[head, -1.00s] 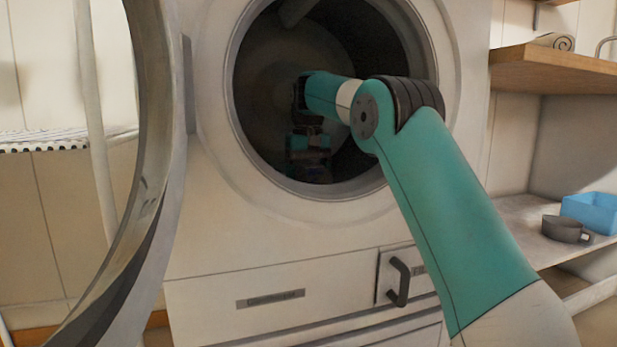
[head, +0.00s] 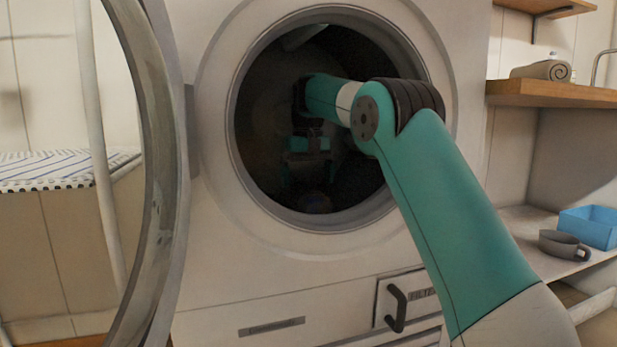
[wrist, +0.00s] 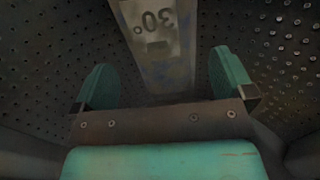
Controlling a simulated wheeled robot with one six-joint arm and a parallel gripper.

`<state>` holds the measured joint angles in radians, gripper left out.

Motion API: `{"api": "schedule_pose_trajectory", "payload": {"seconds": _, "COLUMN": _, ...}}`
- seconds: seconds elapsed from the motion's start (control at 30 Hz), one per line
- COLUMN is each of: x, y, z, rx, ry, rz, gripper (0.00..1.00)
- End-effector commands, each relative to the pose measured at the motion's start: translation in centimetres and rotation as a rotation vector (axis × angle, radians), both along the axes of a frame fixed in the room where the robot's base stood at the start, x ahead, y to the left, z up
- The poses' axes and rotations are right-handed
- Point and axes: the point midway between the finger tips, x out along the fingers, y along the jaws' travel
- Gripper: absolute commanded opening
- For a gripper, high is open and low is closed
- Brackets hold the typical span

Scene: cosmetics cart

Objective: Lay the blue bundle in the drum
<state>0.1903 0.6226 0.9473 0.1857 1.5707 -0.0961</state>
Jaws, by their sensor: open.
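The drum (head: 262,150) is the dark, perforated inside of the white front-loading machine, seen through its round open mouth. My arm reaches in through the mouth. My gripper (head: 305,178) is inside, dim and hard to make out in the head view. In the wrist view my gripper (wrist: 163,82) has its two teal fingers wide apart with no bundle clearly between them. A faint bluish round patch (head: 317,202) shows low in the drum below the gripper. It may be the blue bundle, but it is too dark to be sure.
The round door (head: 165,190) stands open at the left.

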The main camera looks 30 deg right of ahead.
Motion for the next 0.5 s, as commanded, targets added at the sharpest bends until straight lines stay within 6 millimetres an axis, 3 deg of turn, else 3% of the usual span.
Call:
{"api": "schedule_pose_trajectory", "payload": {"seconds": 0.03, "x": 0.0, "y": 0.0, "z": 2.0, "rx": 0.0, "ry": 0.0, "rz": -0.001, "gripper": 1.0}}
{"api": "schedule_pose_trajectory", "payload": {"seconds": 0.2, "x": 0.0, "y": 0.0, "z": 4.9, "rx": 0.0, "ry": 0.0, "rz": -0.001, "gripper": 1.0}}
{"api": "schedule_pose_trajectory", "payload": {"seconds": 0.5, "x": 0.0, "y": 0.0, "z": 6.7, "rx": 0.0, "ry": 0.001, "rz": -0.001, "gripper": 1.0}}
